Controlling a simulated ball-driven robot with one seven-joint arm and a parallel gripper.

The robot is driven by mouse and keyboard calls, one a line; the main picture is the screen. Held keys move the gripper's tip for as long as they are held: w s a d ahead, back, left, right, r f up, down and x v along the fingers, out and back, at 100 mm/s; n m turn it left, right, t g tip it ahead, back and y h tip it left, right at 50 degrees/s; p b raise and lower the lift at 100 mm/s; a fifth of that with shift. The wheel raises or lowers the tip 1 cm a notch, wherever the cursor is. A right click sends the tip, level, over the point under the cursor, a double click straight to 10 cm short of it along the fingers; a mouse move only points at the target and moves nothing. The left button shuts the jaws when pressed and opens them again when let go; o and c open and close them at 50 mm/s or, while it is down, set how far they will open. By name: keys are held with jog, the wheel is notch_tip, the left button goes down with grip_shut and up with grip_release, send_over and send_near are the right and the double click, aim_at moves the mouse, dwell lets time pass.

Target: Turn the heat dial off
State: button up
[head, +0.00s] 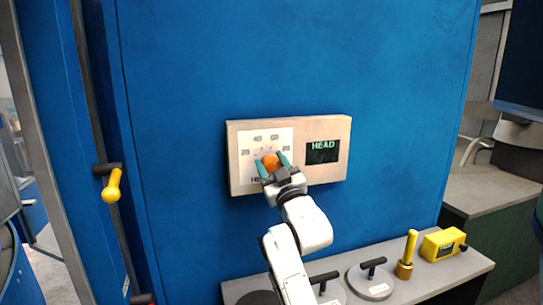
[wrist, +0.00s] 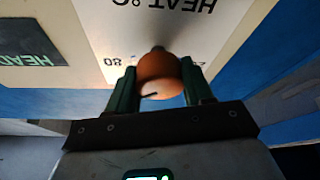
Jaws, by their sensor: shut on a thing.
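The heat dial is a round orange knob (head: 271,160) on a white scale plate (head: 245,165) marked 20, 40, 60 and 80. The plate is on a beige control box (head: 328,179) on the blue wall. My gripper (head: 273,164) is shut on the knob, with one teal finger on each side. In the wrist view the knob (wrist: 160,72) sits between the two dark green fingers of my gripper (wrist: 160,84), and the panel lettering appears upside down. A short dark mark shows on the knob's face. I cannot tell which number the dial points to.
A dark display (head: 322,152) reading HEAD is on the box's right half. A grey shelf (head: 425,284) below holds black-handled round dies (head: 370,282), a yellow-handled brass tool (head: 407,255) and a yellow box (head: 443,244). A yellow handle (head: 111,187) is at left.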

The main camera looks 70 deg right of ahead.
jog(key=n+y, duration=0.1)
jog(key=n, duration=0.1)
jog(key=shift+s+n+t, duration=0.1)
jog(key=shift+n+t, duration=0.3)
jog(key=n+y+b, duration=0.1)
jog(key=n, duration=0.1)
jog(key=n+y+b, duration=0.1)
jog(key=shift+f+n+b, duration=0.2)
jog(key=shift+n+b, duration=0.15)
jog(key=shift+n, duration=0.05)
jog(key=n+y+b, duration=0.1)
jog(key=n+b, duration=0.2)
jog(key=shift+n+t, duration=0.3)
jog(key=shift+t, duration=0.1)
jog(key=n+y+b, duration=0.2)
jog(key=n, duration=0.2)
jog(key=shift+b, duration=0.3)
jog(key=n+g+y+b, duration=0.1)
jog(key=n, duration=0.2)
jog(key=n+g+b, duration=0.1)
jog(key=n, duration=0.2)
jog(key=shift+r+y, duration=0.15)
jog(key=shift+y, duration=0.25)
jog(key=n+g+b, duration=0.2)
jog(key=n+g, duration=0.1)
jog(key=n, duration=0.2)
